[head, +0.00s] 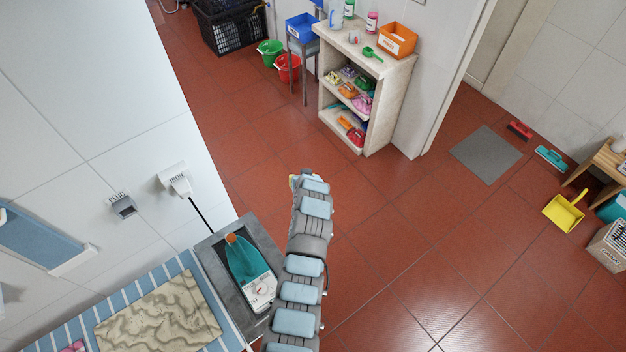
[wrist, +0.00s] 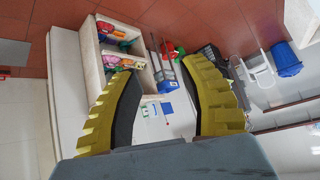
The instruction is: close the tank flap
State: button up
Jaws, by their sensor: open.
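A teal iron (head: 243,262) with a white, dial-bearing end lies in the grey recessed holder (head: 215,270) at the end of the ironing surface. A small orange piece (head: 231,239) sits at its far tip. It may be the tank flap, but it is too small to tell how far it stands open. The iron is not in that view.
A patterned cloth (head: 160,315) lies on the striped board (head: 60,318) left of the iron. A dark cord runs from the iron's area to the wall socket (head: 176,180). A shelf (head: 362,90) stands farther back. The red floor is largely clear.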

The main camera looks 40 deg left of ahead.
jog(key=shift+w+d+m+t+b, duration=0.4)
jog(key=shift+w+d+t, duration=0.5)
jog(key=shift+w+d, duration=0.35)
